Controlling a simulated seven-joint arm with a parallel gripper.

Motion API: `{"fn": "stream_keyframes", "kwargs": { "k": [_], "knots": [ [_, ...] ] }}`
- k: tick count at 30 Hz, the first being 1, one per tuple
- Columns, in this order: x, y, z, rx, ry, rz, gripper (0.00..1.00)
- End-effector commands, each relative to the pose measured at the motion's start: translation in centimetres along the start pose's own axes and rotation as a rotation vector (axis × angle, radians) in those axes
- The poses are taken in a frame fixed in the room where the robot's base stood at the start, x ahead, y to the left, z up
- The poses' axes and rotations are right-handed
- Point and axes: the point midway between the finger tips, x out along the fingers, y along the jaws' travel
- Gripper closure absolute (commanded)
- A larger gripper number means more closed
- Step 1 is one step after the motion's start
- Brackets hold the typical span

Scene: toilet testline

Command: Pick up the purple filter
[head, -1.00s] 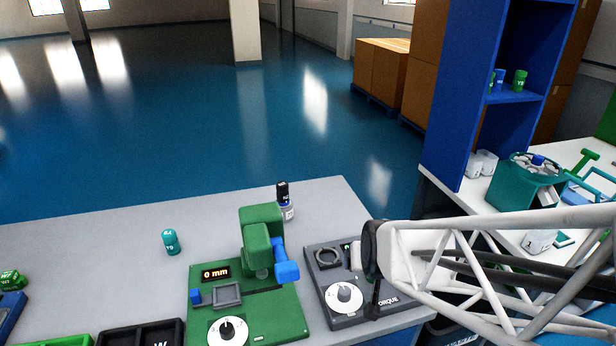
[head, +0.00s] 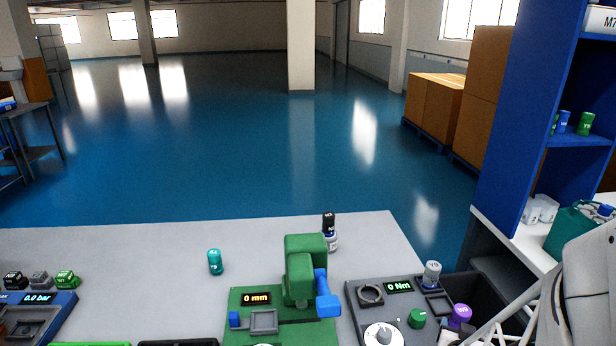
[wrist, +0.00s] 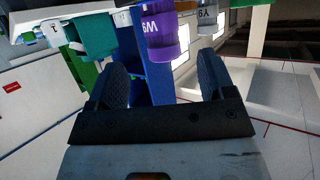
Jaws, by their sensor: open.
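The purple filter (head: 461,314) is a small purple cylinder at the lower right of the head view, by a dark bin. In the wrist view a purple cylinder marked W9 (wrist: 166,38) shows at the top, beyond and roughly between my fingertips. My gripper (wrist: 162,72) is open, with nothing between its dark fingers. The gripper is not visible in the head view, where only part of my arm shows at the lower right.
In the wrist view a grey cylinder (wrist: 207,18) is beside the purple one. A blue shelf (head: 520,130) rises at the right.

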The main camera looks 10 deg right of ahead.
Motion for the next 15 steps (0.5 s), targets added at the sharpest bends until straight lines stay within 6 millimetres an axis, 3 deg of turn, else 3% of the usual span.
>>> {"fn": "stream_keyframes", "kwargs": {
  "k": [15],
  "knots": [
    [0.58, 0.01, 0.05, 0.000, -0.001, 0.000, 0.24]
  ]
}}
